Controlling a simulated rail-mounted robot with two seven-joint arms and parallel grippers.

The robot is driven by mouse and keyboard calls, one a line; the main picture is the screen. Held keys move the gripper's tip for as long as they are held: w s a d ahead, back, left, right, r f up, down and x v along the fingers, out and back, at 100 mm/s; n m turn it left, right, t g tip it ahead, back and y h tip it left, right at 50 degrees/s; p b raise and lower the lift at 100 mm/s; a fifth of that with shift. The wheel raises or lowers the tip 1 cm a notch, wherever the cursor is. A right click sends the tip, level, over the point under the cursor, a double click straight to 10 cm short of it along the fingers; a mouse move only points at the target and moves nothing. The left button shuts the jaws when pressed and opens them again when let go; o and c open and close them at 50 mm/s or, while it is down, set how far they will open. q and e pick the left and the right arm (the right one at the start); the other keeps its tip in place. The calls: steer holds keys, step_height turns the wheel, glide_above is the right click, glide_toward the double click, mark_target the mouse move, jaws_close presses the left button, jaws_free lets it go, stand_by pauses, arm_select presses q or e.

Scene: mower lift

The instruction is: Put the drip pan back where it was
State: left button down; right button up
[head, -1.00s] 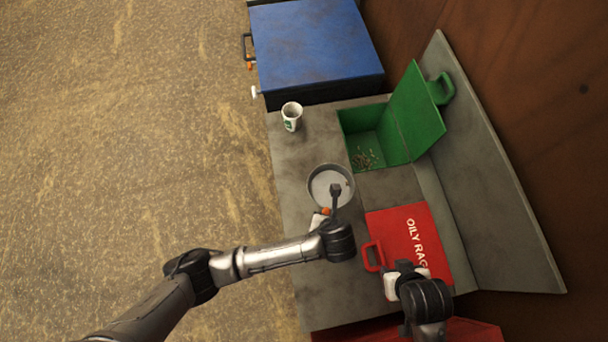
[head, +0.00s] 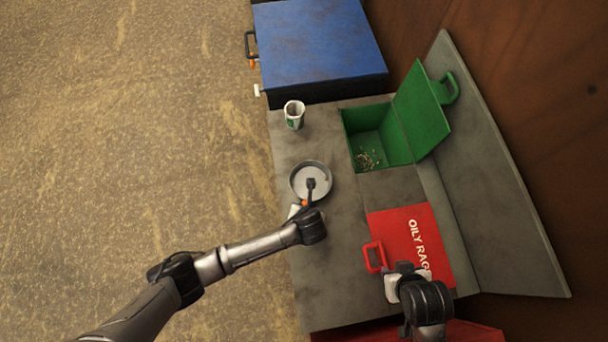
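The drip pan (head: 299,186) is a round, shallow grey pan on or just above the grey bench (head: 300,257), near its left edge. My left gripper (head: 305,192) is at the pan's near side, with a dark finger reaching over the rim into the pan. Its fingers are small and partly hidden by the wrist, so its grip on the rim cannot be made out clearly. My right gripper (head: 402,274) is over the near part of the red box marked OILY RAGS (head: 408,232), apart from the pan. Its fingertips are hidden behind the wrist.
A white cup (head: 294,117) stands beyond the pan. An open green box (head: 367,138) with small bits inside stands at the back, its lid (head: 420,110) tilted up. A blue cabinet (head: 318,45) is at the far end. Bare bench lies between pan and red box.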

stand_by(0.3)
arm_select(q)
steer(key=c, duration=1.4)
jaws_free()
steer(key=shift+f, duration=0.15)
steer(key=o, duration=0.4)
steer(key=p+v, duration=0.2)
steer(key=v, duration=1)
